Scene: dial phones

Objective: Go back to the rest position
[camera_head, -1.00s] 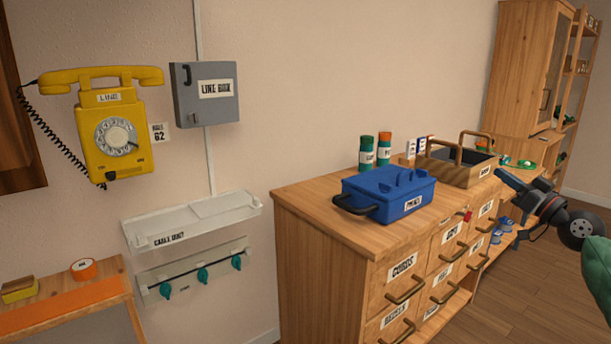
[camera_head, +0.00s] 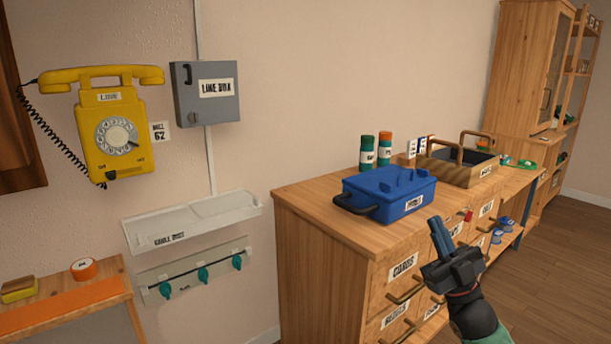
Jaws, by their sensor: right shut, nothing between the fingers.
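My right gripper (camera_head: 440,237) is shut and empty. It points up in front of the drawers of the wooden cabinet (camera_head: 318,217), below and right of the blue case (camera_head: 385,193), and hides some drawer labels and handles. The yellow dial phone (camera_head: 114,125) hangs on the wall at the left with its handset on top, apart from the gripper. My left gripper is out of the picture.
A grey line box (camera_head: 205,93) and a white cable shelf (camera_head: 190,222) are on the wall. A wooden tote (camera_head: 455,170) and two green bottles stand on the cabinet. The floor (camera_head: 545,265) at the right is clear.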

